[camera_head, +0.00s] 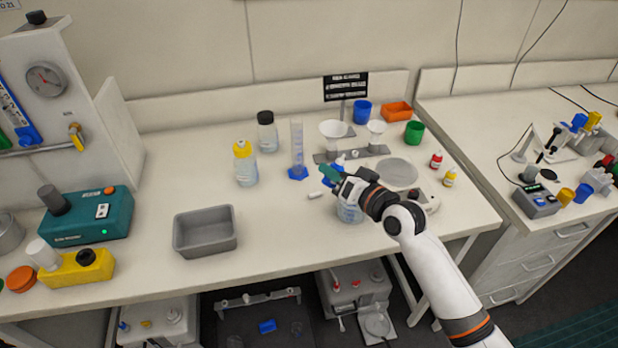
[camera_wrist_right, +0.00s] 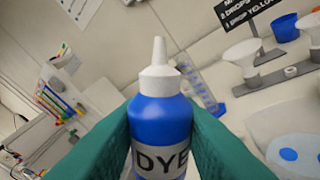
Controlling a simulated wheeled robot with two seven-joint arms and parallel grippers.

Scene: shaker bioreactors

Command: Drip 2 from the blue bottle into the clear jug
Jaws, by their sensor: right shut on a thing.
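In the right wrist view, the blue bottle (camera_wrist_right: 160,118) has a white cap with a pointed nozzle and a label reading DYE. My right gripper (camera_wrist_right: 160,140) is shut on its sides with teal fingers. In the head view, the right gripper (camera_head: 332,173) is above the bench, and the bottle shows only as small blue patches around the fingers. The clear jug (camera_head: 349,212) stands under the gripper and is partly hidden by it. A clear vessel with blue patches (camera_wrist_right: 290,152), apparently the jug, shows at the lower right of the wrist view. My left gripper is not in view.
A yellow-capped bottle (camera_head: 245,164), a black-capped bottle (camera_head: 267,134) and a measuring cylinder (camera_head: 297,150) stand left of the jug. A funnel rack (camera_head: 350,153) is behind. Red (camera_head: 436,160) and yellow (camera_head: 450,177) small bottles are at right. A grey tray (camera_head: 205,232) sits front left.

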